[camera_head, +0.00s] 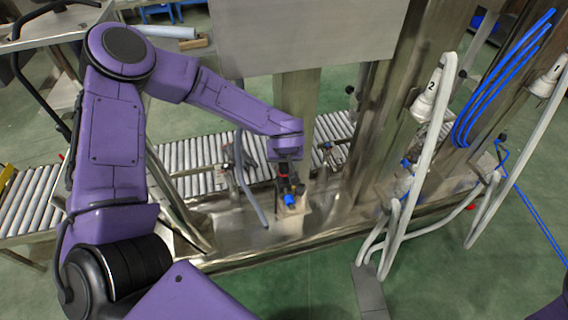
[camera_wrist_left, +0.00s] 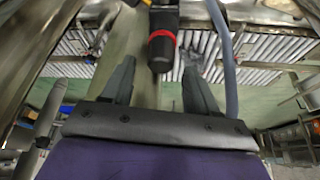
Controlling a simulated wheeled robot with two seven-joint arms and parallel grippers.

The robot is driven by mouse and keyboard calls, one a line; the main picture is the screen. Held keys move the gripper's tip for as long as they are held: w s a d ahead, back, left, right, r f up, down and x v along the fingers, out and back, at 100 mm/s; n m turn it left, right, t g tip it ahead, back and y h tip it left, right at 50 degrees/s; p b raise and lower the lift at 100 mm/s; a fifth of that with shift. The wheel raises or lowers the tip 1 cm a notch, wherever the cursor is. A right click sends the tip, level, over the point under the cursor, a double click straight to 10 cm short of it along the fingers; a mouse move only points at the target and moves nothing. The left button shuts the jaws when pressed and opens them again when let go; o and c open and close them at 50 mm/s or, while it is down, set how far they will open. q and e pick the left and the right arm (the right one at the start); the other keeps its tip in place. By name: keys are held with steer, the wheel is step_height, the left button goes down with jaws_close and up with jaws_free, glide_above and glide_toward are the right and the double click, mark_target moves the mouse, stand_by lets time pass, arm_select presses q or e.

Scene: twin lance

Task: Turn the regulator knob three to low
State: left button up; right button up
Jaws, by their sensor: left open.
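My left gripper (camera_head: 289,183) reaches down over the metal machine frame. In the left wrist view, its two dark fingers (camera_wrist_left: 160,88) are spread apart and empty. A black cylindrical part with a red band (camera_wrist_left: 162,45), which looks like a regulator knob, lies ahead between the finger directions; contact is not visible. The red-banded part shows small beside the gripper in the head view (camera_head: 283,170). A blue fitting (camera_head: 289,199) sits just below the gripper. No number three or low mark is readable. My right gripper is out of view.
A roller conveyor (camera_head: 190,155) runs behind the frame. A grey hose (camera_head: 250,190) hangs left of the gripper. White lances numbered 2 (camera_head: 425,105) and 1 (camera_head: 552,78), with looping hoses, stand at right. Steel posts (camera_head: 298,95) rise close behind the gripper.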

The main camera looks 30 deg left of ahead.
arm_select(q)
steer(key=shift+x, duration=1.1)
steer(key=c, duration=1)
steer(key=n+p, duration=0.1)
steer(key=p, duration=0.1)
steer(key=n+g+p, duration=0.1)
steer(key=n, duration=0.1)
steer(key=shift+r+n+y+p, duration=0.3)
steer(key=shift+y+p, duration=0.1)
steer(key=shift+c, duration=0.2)
steer(key=shift+w+f+n, duration=0.15)
steer(key=shift+f+n, duration=0.1)
steer(key=shift+n, duration=0.35)
steer(key=o, duration=1)
steer(key=shift+d, duration=0.1)
steer(key=shift+o, duration=0.2)
steer(key=v, duration=1)
steer(key=shift+d+r, duration=0.15)
steer(key=shift+d, duration=0.1)
